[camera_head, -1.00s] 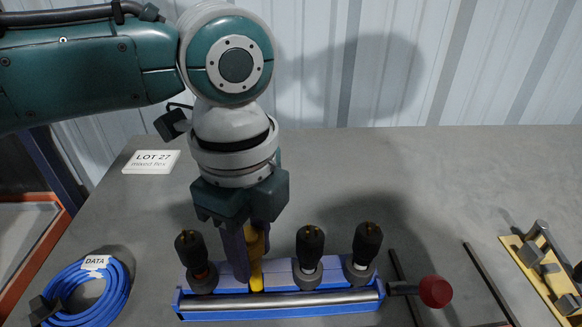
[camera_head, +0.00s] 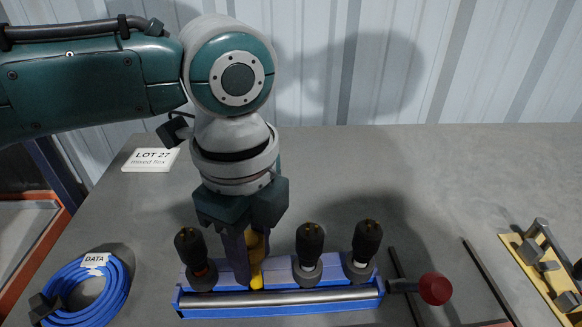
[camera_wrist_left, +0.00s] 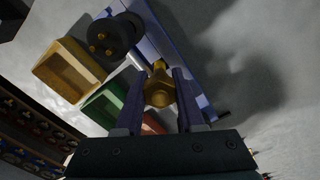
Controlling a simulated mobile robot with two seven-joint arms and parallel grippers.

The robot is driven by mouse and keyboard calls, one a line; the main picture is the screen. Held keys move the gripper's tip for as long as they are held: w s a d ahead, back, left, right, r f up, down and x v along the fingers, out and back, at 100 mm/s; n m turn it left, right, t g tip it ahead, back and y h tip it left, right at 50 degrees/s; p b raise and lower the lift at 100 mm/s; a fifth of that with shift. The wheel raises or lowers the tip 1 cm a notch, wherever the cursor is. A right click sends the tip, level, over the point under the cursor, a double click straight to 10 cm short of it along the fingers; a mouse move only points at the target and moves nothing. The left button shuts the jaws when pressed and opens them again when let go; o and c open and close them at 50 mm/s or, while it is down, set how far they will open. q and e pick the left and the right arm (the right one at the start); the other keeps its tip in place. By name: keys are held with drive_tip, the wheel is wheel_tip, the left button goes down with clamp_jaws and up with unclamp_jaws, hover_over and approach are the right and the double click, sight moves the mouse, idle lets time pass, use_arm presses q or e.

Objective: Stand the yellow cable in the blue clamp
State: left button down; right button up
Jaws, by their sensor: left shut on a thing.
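The yellow cable (camera_head: 256,274) stands upright in the row of the blue clamp (camera_head: 225,307), between a black-headed cable on its left and another on its right. My left gripper (camera_head: 247,262) comes down from above and is shut on the upper part of the yellow cable, partly hiding it. In the left wrist view the yellow cable's brass-coloured end (camera_wrist_left: 159,90) sits between the two fingers. The cable's foot is at the clamp's silver bar; I cannot tell how deep it sits. The blue clamp also shows in the left wrist view (camera_wrist_left: 150,22). My right gripper is not in view.
Black-headed cables (camera_head: 310,245) stand in the clamp. A red-knobbed lever (camera_head: 435,288) sticks out at its right. A blue coil (camera_head: 118,293) tagged DATA lies left, a LOT 27 card (camera_head: 151,160) behind. A yellow-based fixture (camera_head: 545,282) stands right.

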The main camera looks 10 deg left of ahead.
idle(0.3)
use_arm(q)
drive_tip(key=shift+c, duration=2.2)
unclamp_jaws()
wheel_tip(320, 180, up, 7)
drive_tip(key=p, duration=0.8)
